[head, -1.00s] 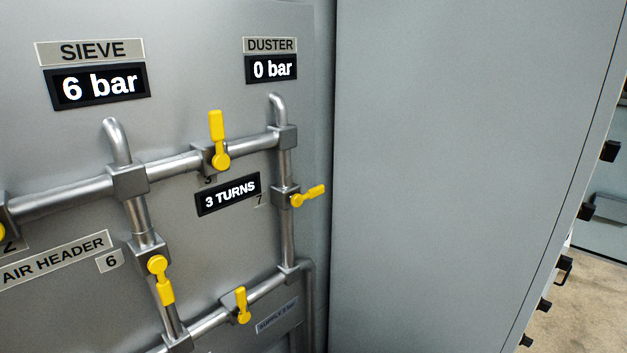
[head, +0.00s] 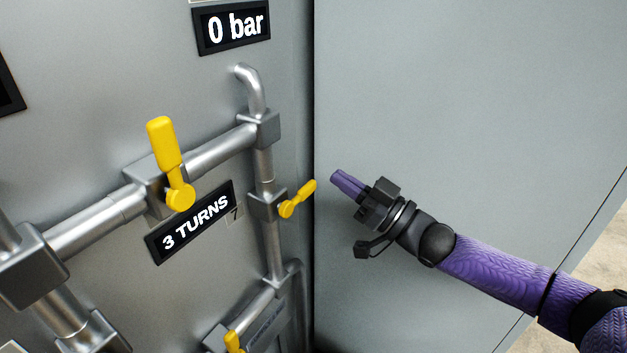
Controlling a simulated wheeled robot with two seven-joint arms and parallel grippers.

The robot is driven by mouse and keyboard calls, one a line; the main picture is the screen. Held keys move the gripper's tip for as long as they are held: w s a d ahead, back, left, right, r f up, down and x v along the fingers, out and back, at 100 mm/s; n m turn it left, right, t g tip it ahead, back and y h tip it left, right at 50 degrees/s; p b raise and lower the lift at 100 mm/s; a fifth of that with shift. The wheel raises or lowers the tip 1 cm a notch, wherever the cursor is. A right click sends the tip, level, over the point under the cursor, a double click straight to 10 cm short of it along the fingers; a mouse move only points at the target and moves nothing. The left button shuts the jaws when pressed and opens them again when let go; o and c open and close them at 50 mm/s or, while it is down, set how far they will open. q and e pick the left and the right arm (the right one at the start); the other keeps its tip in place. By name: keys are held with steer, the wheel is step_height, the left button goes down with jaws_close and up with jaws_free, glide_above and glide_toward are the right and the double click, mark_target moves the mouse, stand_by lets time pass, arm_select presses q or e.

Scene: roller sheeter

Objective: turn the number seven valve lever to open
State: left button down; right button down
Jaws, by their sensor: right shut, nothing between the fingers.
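The number seven valve lever (head: 298,199) is yellow and sits on the vertical pipe at the right of the panel. It points to the right and slightly up, across that pipe. Its tag "7" (head: 235,212) is just left of the valve body. My right gripper (head: 335,177) is shut and empty, a short way right of the lever tip and apart from it, with its purple fingers pointing left and up. The duster display (head: 235,26) reads 0 bar. My left gripper is out of view.
Another yellow lever (head: 168,165) stands nearly upright on the upper pipe, above a "3 TURNS" sign (head: 192,223). A lower yellow lever (head: 233,342) is cut off at the bottom. A large grey cabinet wall (head: 450,90) stands right of the panel, behind my right arm.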

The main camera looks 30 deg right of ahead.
mark_target(316, 183)
steer(key=x, duration=0.6)
step_height(316, 183, down, 4)
steer(key=shift+s+d+f+b, duration=0.1)
steer(key=shift+b, duration=0.45)
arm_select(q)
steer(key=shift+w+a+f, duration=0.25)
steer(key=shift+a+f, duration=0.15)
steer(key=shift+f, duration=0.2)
